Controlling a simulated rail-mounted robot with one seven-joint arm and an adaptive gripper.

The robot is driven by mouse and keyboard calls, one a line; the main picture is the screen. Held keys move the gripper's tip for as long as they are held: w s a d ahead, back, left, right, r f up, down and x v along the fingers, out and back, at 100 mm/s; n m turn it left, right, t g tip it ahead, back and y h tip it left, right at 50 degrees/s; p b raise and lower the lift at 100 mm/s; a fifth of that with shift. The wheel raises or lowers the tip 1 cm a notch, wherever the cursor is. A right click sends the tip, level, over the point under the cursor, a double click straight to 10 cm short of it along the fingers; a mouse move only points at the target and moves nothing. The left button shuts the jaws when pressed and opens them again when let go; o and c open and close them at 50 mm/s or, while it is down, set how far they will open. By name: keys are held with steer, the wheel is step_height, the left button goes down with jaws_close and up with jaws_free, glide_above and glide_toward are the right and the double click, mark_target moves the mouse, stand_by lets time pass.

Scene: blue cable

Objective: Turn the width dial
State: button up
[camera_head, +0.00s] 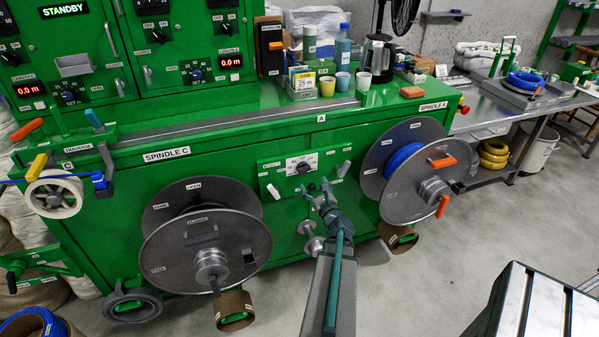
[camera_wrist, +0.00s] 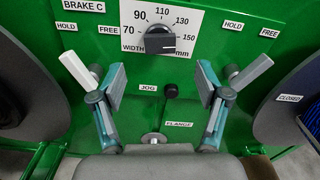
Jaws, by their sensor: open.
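The width dial is a dark knob (camera_wrist: 160,41) on a white scale plate marked 70 to 150 mm in the wrist view. In the head view the dial (camera_head: 304,168) sits on the green panel between the two spindles. My gripper (camera_wrist: 160,83) is open and empty, its two fingers spread to the left and right below the dial. In the head view my gripper (camera_head: 318,188) is just in front of the panel. The fingers appear apart from the dial. I cannot tell exactly which mark the knob points to.
Spindle C's reel (camera_head: 205,245) and spindle A's reel (camera_head: 405,160) flank the panel.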

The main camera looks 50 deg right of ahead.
mark_target(305, 170)
steer(key=p+x, duration=0.2)
steer(key=x, duration=0.8)
steer(key=shift+w+d, duration=0.1)
steer(key=shift+w, duration=0.05)
steer(key=c, duration=1.1)
steer(key=shift+b, duration=0.5)
